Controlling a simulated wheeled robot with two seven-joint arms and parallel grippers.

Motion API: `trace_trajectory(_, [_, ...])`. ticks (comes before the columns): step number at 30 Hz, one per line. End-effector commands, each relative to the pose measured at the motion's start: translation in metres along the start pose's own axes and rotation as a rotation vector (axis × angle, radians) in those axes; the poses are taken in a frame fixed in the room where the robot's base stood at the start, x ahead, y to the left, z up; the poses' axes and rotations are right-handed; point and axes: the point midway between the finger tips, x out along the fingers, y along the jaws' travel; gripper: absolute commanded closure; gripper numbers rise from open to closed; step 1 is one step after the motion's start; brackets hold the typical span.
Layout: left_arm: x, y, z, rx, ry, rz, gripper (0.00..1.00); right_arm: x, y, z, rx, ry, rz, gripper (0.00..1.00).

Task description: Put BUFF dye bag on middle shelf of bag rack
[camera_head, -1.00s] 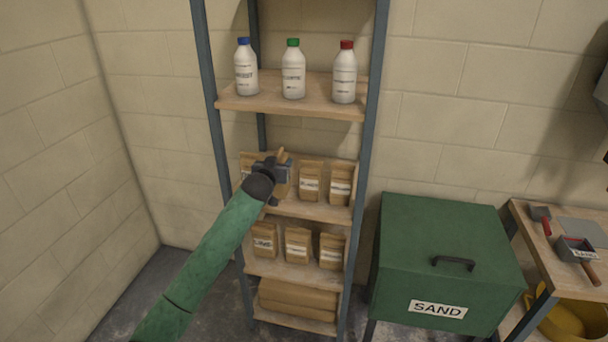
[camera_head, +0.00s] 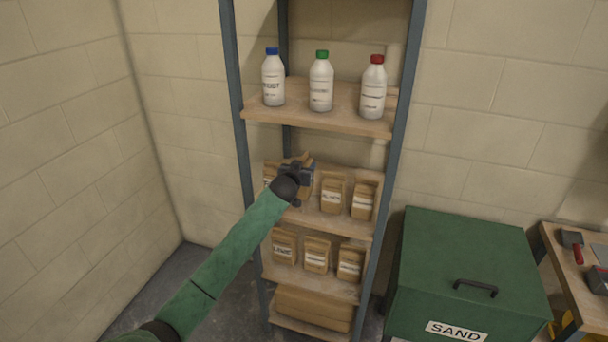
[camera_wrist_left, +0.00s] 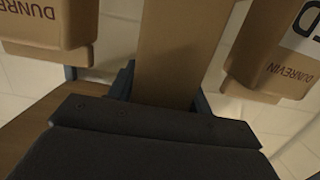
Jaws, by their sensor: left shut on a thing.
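My left gripper (camera_head: 297,173) is shut on a brown paper bag (camera_wrist_left: 178,50) at the upper bag shelf (camera_head: 334,221) of the rack. Only a little of the held bag shows in the head view; its label is hidden. A brown bag (camera_head: 269,173) stands to its left, partly hidden. Two more labelled bags, one nearer (camera_head: 332,195) and one at the far right (camera_head: 363,201), stand to its right. In the left wrist view, neighbouring bags (camera_wrist_left: 52,25) and (camera_wrist_left: 280,60) flank it, apart from it. I cannot tell whether the held bag rests on the shelf. My right gripper is not in view.
Three white bottles (camera_head: 321,82) stand on the shelf above (camera_head: 315,116). Several bags (camera_head: 317,255) fill the shelf below, with brown packs (camera_head: 312,308) at the bottom. Blue-grey posts (camera_head: 397,130) frame the rack. A green SAND bin (camera_head: 465,265) stands to the right.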

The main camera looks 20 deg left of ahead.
Motion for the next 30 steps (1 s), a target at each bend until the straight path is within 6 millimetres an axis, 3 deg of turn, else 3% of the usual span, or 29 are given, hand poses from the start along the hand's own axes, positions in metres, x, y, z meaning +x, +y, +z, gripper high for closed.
trace_trajectory(9, [0.005, 0.0, 0.032, 0.0, 0.0, 0.0, 1.0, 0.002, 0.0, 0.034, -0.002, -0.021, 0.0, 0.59])
trace_trajectory(23, [0.006, 0.0, 0.039, 0.0, 0.001, 0.0, 1.0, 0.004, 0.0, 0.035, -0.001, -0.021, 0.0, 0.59])
trace_trajectory(24, [0.006, 0.0, 0.04, 0.0, -0.001, 0.0, 0.42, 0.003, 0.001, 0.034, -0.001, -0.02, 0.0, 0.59])
trace_trajectory(26, [0.006, 0.0, 0.04, 0.001, -0.002, 0.0, 0.31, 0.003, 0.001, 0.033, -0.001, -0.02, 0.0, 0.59])
trace_trajectory(30, [0.006, 0.0, 0.04, 0.001, -0.001, 0.0, 0.28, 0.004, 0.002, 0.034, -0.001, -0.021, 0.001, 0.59])
